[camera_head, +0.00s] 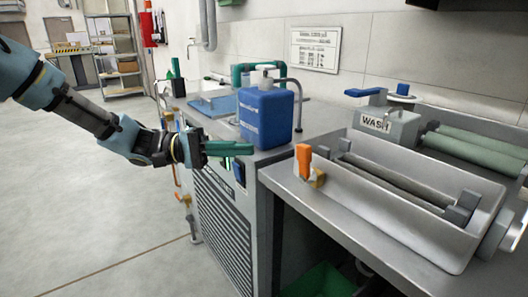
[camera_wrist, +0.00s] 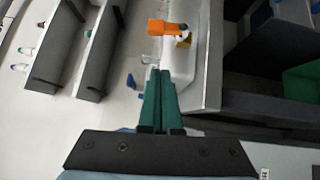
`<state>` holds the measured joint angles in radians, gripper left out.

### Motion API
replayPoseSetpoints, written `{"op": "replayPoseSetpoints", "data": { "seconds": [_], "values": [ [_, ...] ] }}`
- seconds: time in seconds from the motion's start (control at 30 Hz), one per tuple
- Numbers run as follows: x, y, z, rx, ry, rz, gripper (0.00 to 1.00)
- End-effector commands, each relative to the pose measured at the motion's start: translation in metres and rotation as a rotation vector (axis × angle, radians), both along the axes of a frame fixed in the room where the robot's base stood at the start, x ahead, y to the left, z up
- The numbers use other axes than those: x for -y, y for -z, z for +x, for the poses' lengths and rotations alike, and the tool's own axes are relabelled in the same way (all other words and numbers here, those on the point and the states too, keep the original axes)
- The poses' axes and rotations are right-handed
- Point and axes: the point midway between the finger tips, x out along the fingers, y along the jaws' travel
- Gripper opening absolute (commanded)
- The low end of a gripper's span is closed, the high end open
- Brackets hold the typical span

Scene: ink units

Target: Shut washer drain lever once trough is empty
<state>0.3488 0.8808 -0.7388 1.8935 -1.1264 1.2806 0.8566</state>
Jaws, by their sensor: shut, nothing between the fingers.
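An orange lever (camera_head: 304,160) stands upright on a brass fitting (camera_head: 317,179) at the left end of the washer trough (camera_head: 440,238). The lever also shows in the wrist view (camera_wrist: 165,27), beyond my fingertips. The trough holds a long roller (camera_head: 390,185) between grey brackets; no liquid is plainly visible, but its bottom is partly hidden. My gripper (camera_head: 250,149), with green fingers, is shut and empty. It is left of the lever, apart from it, in front of the blue jug. In the wrist view the fingers (camera_wrist: 158,75) are together.
A blue jug (camera_head: 266,115) stands on the cabinet behind my gripper. A box marked WASH (camera_head: 385,127) with a blue lever (camera_head: 363,92) is behind the trough, beside more rollers (camera_head: 475,150). A green bin (camera_head: 320,283) sits underneath. The floor at left is clear.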

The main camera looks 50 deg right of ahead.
Motion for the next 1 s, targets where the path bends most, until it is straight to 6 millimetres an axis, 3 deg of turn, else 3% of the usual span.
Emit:
{"op": "replayPoseSetpoints", "data": {
  "seconds": [0.1,0.3,1.0],
  "values": [
    [-0.009,0.002,0.018,-0.001,-0.001,0.000,0.00],
    [-0.017,0.003,0.033,0.000,0.001,-0.001,0.00],
    [-0.022,0.007,0.035,0.018,0.001,0.020,0.00]
  ]
}}
